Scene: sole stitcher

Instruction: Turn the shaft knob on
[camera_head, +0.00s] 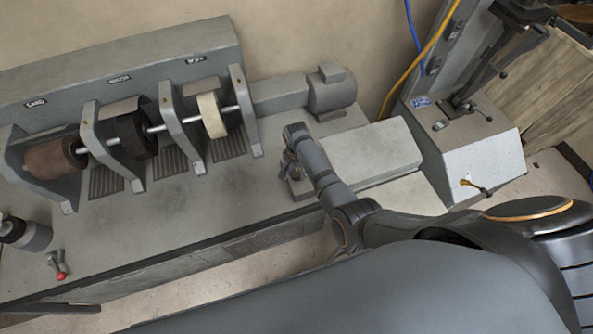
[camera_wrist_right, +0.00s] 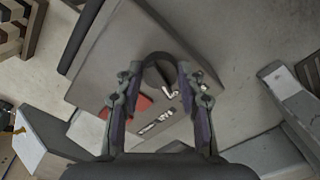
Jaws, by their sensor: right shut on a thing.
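My right gripper (camera_head: 291,165) is at the right part of the grey bench, beside a grey box-shaped housing. In the right wrist view its two fingers (camera_wrist_right: 159,72) stand either side of a dark rounded knob (camera_wrist_right: 160,77) on a grey panel (camera_wrist_right: 112,62). The gripper is shut on this knob. White markings (camera_wrist_right: 166,115) and a red patch (camera_wrist_right: 139,107) show on the panel by the fingers. In the head view the knob is hidden by my gripper and arm.
Brown, black and pale rollers sit on a shaft at the left, with a motor (camera_head: 333,92) at its end. The grey housing (camera_head: 372,153) is close to my right forearm. A grey machine (camera_head: 470,145) stands at right.

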